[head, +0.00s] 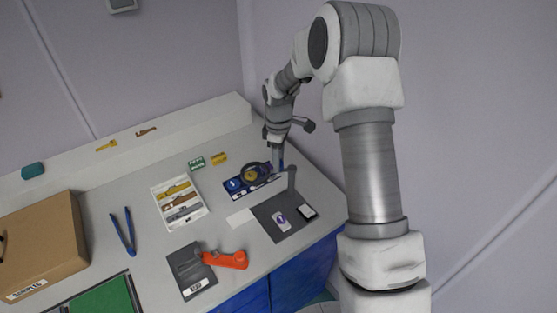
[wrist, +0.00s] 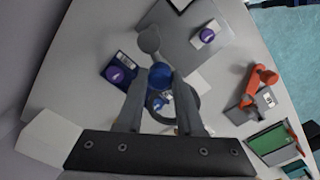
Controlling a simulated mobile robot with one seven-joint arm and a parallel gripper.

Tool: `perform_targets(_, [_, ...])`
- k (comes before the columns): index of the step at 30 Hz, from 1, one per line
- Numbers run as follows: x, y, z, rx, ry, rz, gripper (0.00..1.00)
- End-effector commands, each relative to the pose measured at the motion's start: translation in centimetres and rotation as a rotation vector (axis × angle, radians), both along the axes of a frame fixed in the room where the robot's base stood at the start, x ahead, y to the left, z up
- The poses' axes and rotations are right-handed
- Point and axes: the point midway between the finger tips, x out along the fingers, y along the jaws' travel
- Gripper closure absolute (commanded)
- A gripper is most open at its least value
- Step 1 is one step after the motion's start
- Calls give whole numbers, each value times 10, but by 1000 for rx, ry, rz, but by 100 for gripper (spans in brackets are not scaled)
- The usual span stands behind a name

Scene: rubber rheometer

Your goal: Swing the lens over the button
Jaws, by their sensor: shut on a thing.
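The lens is a dark ring (head: 256,172) over a blue base panel (head: 238,187) at the back right of the bench. In the wrist view the ring (wrist: 184,118) shows just below my fingertips, partly hidden by a finger. My gripper (wrist: 160,74) is shut on a round blue knob (wrist: 160,77) beside the ring; it also shows in the head view (head: 277,165). A round blue button (wrist: 158,103) with a white mark shows within the ring.
A dark mat (head: 268,226) in front of the panel holds a white card with a purple disc (head: 280,219) and a dark-edged item (head: 308,211). An orange tool (head: 232,260), a picture sheet (head: 178,202), blue pliers (head: 124,234) and a cardboard box (head: 42,240) lie farther left.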

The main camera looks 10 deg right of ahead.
Motion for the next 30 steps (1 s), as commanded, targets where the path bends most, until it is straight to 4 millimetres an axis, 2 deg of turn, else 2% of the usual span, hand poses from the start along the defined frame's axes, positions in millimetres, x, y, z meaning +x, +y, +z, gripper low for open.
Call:
perform_targets(21, [-25, -8, 3, 0, -2, 677, 100])
perform_targets(30, [-32, -14, 2, 0, -2, 914, 100])
